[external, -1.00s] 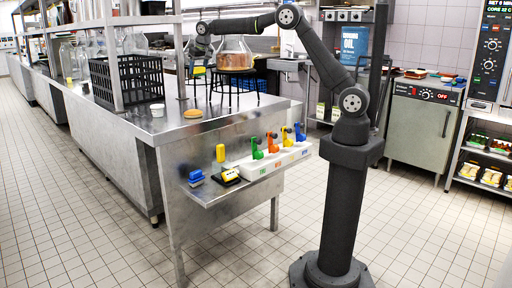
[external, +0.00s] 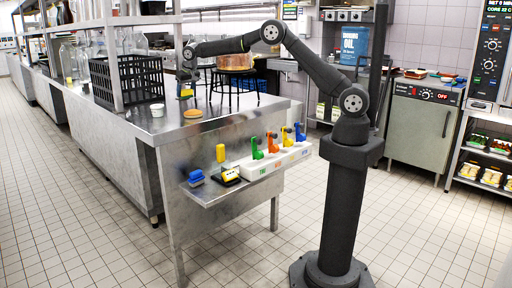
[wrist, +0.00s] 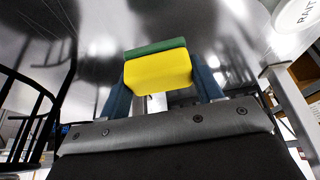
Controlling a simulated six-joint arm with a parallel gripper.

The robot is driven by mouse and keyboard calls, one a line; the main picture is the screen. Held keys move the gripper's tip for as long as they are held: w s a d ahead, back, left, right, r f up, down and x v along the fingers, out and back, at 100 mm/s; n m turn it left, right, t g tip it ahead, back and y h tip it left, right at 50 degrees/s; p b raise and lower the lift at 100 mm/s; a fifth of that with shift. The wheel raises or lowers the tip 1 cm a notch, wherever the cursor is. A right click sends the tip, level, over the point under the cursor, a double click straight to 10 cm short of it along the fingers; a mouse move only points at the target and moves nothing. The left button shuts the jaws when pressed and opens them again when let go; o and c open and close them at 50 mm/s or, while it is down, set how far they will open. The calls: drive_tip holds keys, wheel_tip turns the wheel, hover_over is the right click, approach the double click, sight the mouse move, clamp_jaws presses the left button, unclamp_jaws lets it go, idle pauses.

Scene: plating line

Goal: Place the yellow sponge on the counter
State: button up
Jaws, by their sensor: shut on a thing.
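The yellow sponge (wrist: 158,72) with a green layer is in the wrist view, between the two blue fingers of my gripper (wrist: 165,84). My gripper is shut on it. In the external view my gripper (external: 186,88) points down over the steel counter (external: 170,124), with the sponge (external: 187,94) small and low at its tip. I cannot tell whether the sponge touches the counter.
A black crate (external: 128,80) stands left of my gripper. A white cup (external: 157,110) and a tan round item (external: 193,113) sit in front. A black wire stand (external: 236,92) bears a glass vessel at right. A side shelf (external: 210,192) holds colored items.

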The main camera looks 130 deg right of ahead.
sight(182, 110)
drive_tip(key=w, duration=0.1)
drive_tip(key=w+f, duration=0.1)
drive_tip(key=shift+w+d+f, duration=0.1)
drive_tip(key=shift+w+f, duration=0.2)
drive_tip(key=shift+f, duration=1.9)
drive_tip(key=shift+f, duration=0.15)
drive_tip(key=o, duration=0.9)
drive_tip(key=shift+o, duration=0.2)
drive_tip(key=v, duration=1.2)
